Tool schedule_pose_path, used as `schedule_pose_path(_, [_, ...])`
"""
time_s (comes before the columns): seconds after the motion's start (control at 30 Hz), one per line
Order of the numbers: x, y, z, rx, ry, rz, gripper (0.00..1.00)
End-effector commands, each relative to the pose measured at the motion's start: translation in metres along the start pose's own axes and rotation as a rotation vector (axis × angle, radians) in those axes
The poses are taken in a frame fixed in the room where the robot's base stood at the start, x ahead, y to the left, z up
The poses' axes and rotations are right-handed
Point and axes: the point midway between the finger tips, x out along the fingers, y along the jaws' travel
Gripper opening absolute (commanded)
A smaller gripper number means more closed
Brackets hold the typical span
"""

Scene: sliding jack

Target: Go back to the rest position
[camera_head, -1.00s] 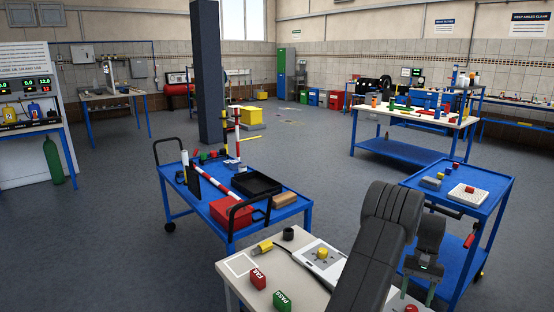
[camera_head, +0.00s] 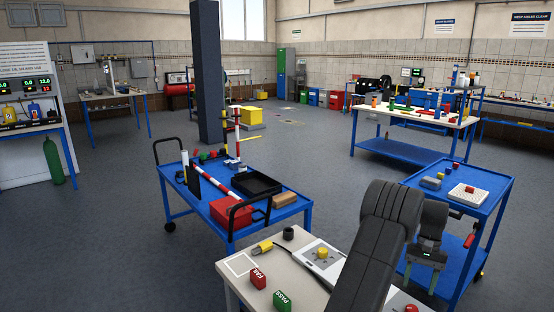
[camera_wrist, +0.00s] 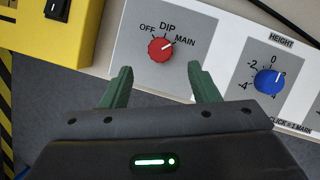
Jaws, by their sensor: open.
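My gripper (camera_wrist: 158,85) is open and empty in the wrist view, its two green fingers spread apart. Beyond the fingers is a panel with a red DIP knob (camera_wrist: 160,49) marked OFF, DIP and MAIN; its pointer is turned toward MAIN. To its right is a blue HEIGHT knob (camera_wrist: 268,81) with a number scale. In the head view my gripper (camera_head: 420,284) hangs at the lower right, beside my dark arm, which covers part of the near white table (camera_head: 262,268).
A yellow box with a black switch (camera_wrist: 55,12) is at the upper left of the wrist view. A blue trolley (camera_head: 490,182) stands close to the right of my gripper. Another blue trolley (camera_head: 290,211) stands beyond the table. Open floor lies at the left.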

Motion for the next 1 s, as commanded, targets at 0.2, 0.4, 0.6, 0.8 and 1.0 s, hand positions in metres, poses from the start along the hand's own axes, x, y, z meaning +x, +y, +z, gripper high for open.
schedule_pose_path(0.2, [0.045,0.000,0.001,0.000,-0.005,-0.001,0.55])
schedule_pose_path(0.4, [0.072,-0.001,0.001,-0.055,0.000,0.024,0.55])
schedule_pose_path(0.6, [0.072,-0.003,0.001,-0.256,0.000,0.107,0.55])
schedule_pose_path(0.8, [0.073,-0.004,0.001,-0.460,-0.001,0.191,0.55])
schedule_pose_path(1.0, [0.073,-0.005,0.002,-0.667,-0.001,0.277,0.55])
